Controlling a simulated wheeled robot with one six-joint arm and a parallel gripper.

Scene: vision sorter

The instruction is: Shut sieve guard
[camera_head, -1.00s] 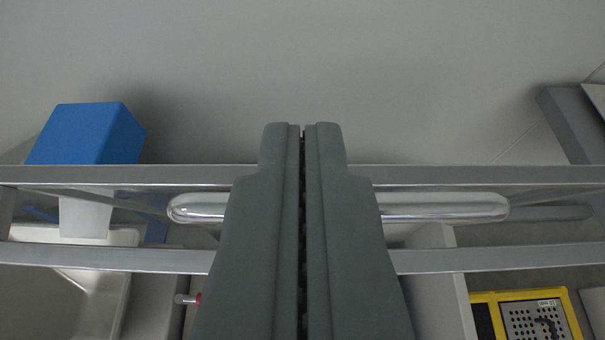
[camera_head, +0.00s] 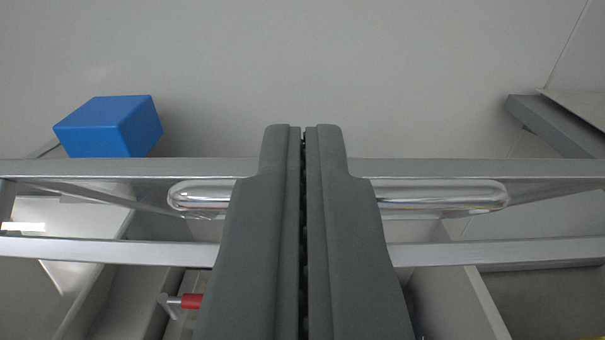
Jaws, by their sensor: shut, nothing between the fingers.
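The sieve guard appears as a grey metal frame across the picture, with an upper rail (camera_head: 480,167) and a lower rail (camera_head: 490,253). A chrome bar handle (camera_head: 445,194) runs level between the rails. My gripper (camera_head: 303,128) is shut and empty, its fingers side by side in the middle of the view. The fingers cover the middle of the handle and of both rails. I cannot tell whether they touch the handle. The sieve itself is not clearly visible.
A blue block (camera_head: 108,128) shows beyond the upper rail at left. A small red-and-metal part (camera_head: 190,301) lies below the lower rail, left of my gripper. A grey beam (camera_head: 550,125) stands at right. Pale, bare surface fills the top middle.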

